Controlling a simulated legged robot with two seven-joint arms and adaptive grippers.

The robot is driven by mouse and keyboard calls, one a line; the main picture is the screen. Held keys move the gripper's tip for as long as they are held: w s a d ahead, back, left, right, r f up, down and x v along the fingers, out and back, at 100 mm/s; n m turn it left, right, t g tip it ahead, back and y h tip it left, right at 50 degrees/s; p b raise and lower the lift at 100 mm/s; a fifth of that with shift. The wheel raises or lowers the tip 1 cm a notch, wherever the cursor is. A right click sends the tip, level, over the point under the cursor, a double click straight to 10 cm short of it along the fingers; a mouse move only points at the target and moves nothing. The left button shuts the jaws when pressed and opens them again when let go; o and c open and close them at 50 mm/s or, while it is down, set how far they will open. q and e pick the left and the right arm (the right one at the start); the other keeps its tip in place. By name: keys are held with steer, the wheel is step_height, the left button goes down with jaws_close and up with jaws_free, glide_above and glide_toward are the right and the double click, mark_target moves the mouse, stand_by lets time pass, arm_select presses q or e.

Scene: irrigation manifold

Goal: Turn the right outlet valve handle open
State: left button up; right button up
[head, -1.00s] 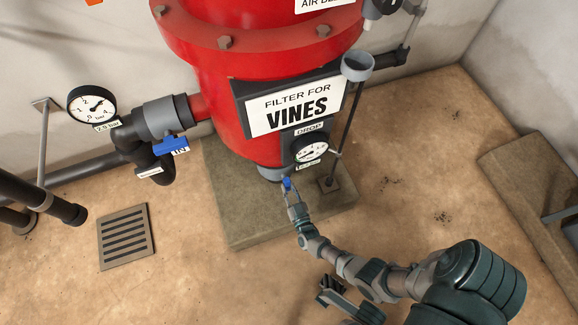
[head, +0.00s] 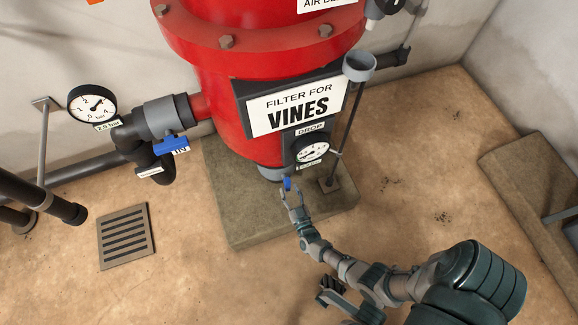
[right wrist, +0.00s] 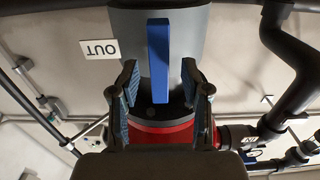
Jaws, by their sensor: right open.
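The blue outlet valve handle (head: 287,183) shows under the bottom of the red filter tank (head: 240,120). In the right wrist view the handle (right wrist: 158,60) is a straight blue bar against a grey pipe body (right wrist: 193,40), beside a white tag reading OUT (right wrist: 101,49). My right gripper (head: 290,193) is open just in front of the handle. In the right wrist view its two fingers (right wrist: 160,80) stand on either side of the bar's lower part, with a gap on both sides and nothing gripped.
A gauge (head: 311,150) and a grey funnel (head: 358,66) on a thin pipe stand right of the handle. The inlet has another blue handle (head: 172,146). A concrete plinth (head: 245,222) lies beneath the tank. A floor grate (head: 126,236) is at left.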

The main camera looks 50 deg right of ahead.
steer(key=v, duration=1.1)
steer(key=shift+a+f, duration=0.1)
steer(key=shift+f, duration=0.05)
